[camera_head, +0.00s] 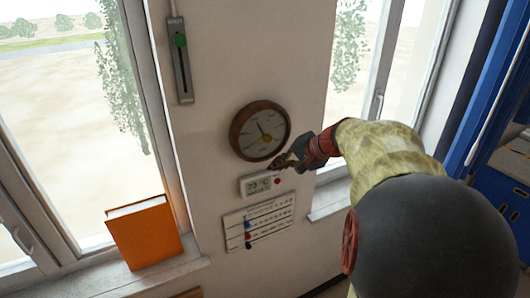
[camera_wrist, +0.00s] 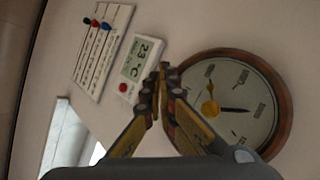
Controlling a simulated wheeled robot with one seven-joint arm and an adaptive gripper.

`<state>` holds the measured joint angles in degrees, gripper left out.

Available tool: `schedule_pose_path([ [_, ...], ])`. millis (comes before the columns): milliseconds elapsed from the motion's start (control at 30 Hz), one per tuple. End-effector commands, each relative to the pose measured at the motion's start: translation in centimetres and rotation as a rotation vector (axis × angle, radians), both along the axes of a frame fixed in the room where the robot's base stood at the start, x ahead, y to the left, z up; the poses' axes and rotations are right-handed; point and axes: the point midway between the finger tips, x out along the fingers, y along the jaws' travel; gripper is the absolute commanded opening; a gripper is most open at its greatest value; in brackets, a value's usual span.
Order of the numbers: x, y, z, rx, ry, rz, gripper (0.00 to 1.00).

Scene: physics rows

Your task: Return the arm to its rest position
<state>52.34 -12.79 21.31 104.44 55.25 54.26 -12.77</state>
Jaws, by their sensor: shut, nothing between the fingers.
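My gripper (camera_head: 277,165) is shut and empty, close to the wall between a round clock-like dial and a small thermostat. In the wrist view my gripper (camera_wrist: 164,72) shows its two fingertips together, between the thermostat and the dial. My arm reaches in from the right of the head view, with a sleeve of mottled green and a dark round joint in front. Whether the fingertips touch the wall or the thermostat, I cannot tell.
The round dial (camera_head: 260,131), thermostat (camera_head: 257,185) and sliding-marker board (camera_head: 258,222) hang on the wall. A green-knobbed slider (camera_head: 180,60) is above left. An orange book (camera_head: 144,233) stands on the left sill. Blue shelving (camera_head: 497,85) is at right.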

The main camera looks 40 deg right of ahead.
Motion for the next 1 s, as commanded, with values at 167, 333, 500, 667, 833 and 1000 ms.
schedule_pose_path([
  [167,0.0,0.0,0.0,0.0,0.0,0.0,0.0],
  [333,0.0,0.0,0.0,0.0,0.0,0.0,0.0],
  [500,0.0,0.0,0.0,0.0,0.0,0.0,0.0],
  [667,0.0,0.0,0.0,0.002,0.0,-0.002,0.0],
  [833,-1.3,0.1,-2.0,0.006,0.065,-0.009,0.0],
  [1000,-5.3,1.9,-5.8,-0.035,0.206,0.023,0.0],
])
